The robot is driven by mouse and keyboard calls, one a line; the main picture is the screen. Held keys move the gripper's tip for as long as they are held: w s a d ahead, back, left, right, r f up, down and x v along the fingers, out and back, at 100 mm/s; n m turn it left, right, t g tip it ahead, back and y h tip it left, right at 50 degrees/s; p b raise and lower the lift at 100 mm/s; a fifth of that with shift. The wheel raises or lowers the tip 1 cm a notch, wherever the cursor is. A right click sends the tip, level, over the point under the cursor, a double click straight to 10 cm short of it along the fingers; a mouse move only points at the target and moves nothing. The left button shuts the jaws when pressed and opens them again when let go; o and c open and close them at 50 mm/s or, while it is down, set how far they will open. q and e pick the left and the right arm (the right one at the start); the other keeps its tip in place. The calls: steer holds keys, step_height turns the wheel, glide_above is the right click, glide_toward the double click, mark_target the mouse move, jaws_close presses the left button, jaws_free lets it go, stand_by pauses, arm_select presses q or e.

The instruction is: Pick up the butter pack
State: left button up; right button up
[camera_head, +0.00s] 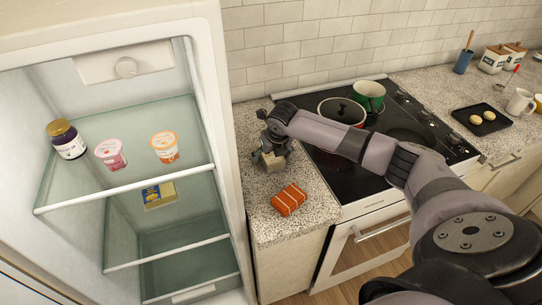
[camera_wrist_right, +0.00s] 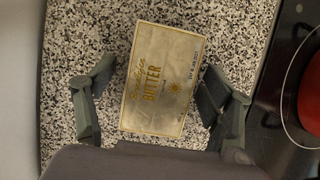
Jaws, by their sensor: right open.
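The butter pack (camera_wrist_right: 160,80) is a pale gold box with "BUTTER" printed on it. It lies on the speckled counter, slightly tilted in the right wrist view. In the head view the butter pack (camera_head: 272,161) is partly hidden under my right gripper (camera_head: 272,150). My right gripper (camera_wrist_right: 162,100) is open, with one finger on each side of the pack. Gaps show between the fingers and the pack. My left gripper is not in view.
An orange-red striped pack (camera_head: 289,199) lies nearer on the counter (camera_head: 262,222). The open fridge (camera_head: 222,120) stands left, holding a jar, two cups and a yellow pack (camera_head: 159,194). The stove (camera_head: 350,165) with a red pot (camera_head: 341,110) and green pot (camera_head: 369,95) is right.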

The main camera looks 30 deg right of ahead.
stand_by(0.3)
steer(key=shift+s+a+f, duration=0.15)
steer(key=shift+s, duration=0.05)
steer(key=c, duration=1.5)
steer(key=shift+o, duration=0.2)
